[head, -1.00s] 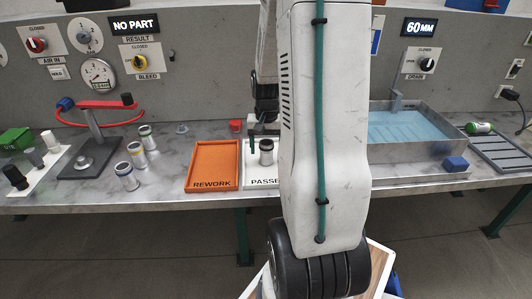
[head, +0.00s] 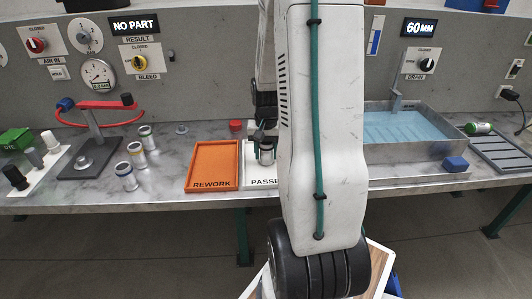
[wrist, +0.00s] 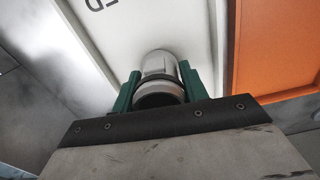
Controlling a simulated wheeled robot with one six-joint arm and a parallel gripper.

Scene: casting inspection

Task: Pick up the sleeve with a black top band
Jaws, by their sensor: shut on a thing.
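The sleeve with a black top band (head: 267,157) is a grey metal cylinder over the white PASSED tray (head: 258,183). Its body also shows in the wrist view (wrist: 159,68), with a dark band at the end nearest my gripper. My gripper (head: 265,146) is shut on the sleeve, with one green finger on each side of it. The fingers also show in the wrist view (wrist: 158,90). The sleeve looks upright. I cannot tell whether its base touches the tray. My arm hides the tray's right part.
The orange REWORK tray (head: 212,165) is directly left of the white tray. Several other sleeves stand on the bench at left, including a blue-banded one (head: 126,178) and a yellow-banded one (head: 138,156). A red cap (head: 235,126) lies behind the trays. A water basin (head: 420,153) is at right.

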